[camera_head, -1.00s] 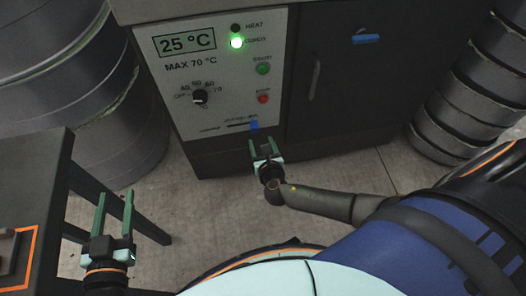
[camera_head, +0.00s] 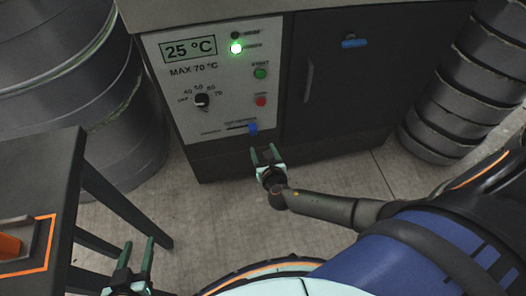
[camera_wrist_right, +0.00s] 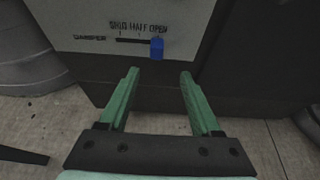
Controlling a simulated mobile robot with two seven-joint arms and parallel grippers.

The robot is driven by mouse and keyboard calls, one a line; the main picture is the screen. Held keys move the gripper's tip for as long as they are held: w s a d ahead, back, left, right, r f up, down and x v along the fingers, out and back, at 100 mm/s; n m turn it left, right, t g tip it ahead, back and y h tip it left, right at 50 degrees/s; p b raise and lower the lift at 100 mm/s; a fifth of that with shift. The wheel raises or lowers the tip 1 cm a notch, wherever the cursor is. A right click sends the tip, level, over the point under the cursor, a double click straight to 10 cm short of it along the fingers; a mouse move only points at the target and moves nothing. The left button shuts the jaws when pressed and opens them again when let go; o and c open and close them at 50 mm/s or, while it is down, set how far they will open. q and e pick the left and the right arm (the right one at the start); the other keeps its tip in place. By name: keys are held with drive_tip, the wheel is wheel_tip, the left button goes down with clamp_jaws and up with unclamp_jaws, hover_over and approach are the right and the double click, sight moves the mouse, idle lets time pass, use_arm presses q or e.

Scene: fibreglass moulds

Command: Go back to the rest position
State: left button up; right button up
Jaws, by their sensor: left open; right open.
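My left gripper (camera_head: 139,259) is at the lower left of the head view, open and empty beside the dark table. My right gripper (camera_head: 266,154) is open and empty, low in front of the oven's control panel (camera_head: 205,75). In the right wrist view its two green fingers (camera_wrist_right: 158,90) stand apart with nothing between them. The blue damper slider (camera_head: 252,128) is just above the right gripper in the head view. It also shows in the right wrist view (camera_wrist_right: 157,48), beyond the fingertips, under the word OPEN, apart from the gripper.
The oven's dark door (camera_head: 360,85) with a blue latch (camera_head: 354,43) is closed. The display reads 25 °C and a green lamp is lit. Stacked grey drums (camera_head: 70,60) stand left, more rings (camera_head: 470,90) right. A dark table (camera_head: 60,180) holds an orange item (camera_head: 9,246). Concrete floor lies between.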

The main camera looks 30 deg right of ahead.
idle(0.3)
drive_tip(key=s+a+m+g+y, duration=0.35)
drive_tip(key=s+a+m, duration=0.65)
drive_tip(key=m, duration=0.4)
use_arm(q)
drive_tip(key=s+a+r+g+p, duration=0.1)
drive_tip(key=r+p, duration=0.4)
drive_tip(key=p, duration=0.5)
drive_tip(key=s+a+r+n+g+y+p, duration=0.1)
drive_tip(key=s+r+p, duration=0.3)
drive_tip(key=p, duration=0.6)
drive_tip(key=shift+r, duration=0.45)
use_arm(e)
drive_tip(key=s+r+m+y, duration=0.1)
drive_tip(key=s+r+m, duration=0.2)
drive_tip(key=r+m, duration=0.2)
drive_tip(key=s+d+r+m, duration=0.1)
drive_tip(key=s+r+m, duration=0.3)
drive_tip(key=r, duration=0.5)
drive_tip(key=s+r+m+y, duration=0.1)
drive_tip(key=s+r+m, duration=0.2)
drive_tip(key=r+m, duration=0.4)
drive_tip(key=shift+s+d+m+y, duration=0.15)
drive_tip(key=shift+s+m+y, duration=0.1)
drive_tip(key=shift+m+y, duration=0.15)
use_arm(q)
drive_tip(key=shift+a, duration=0.1)
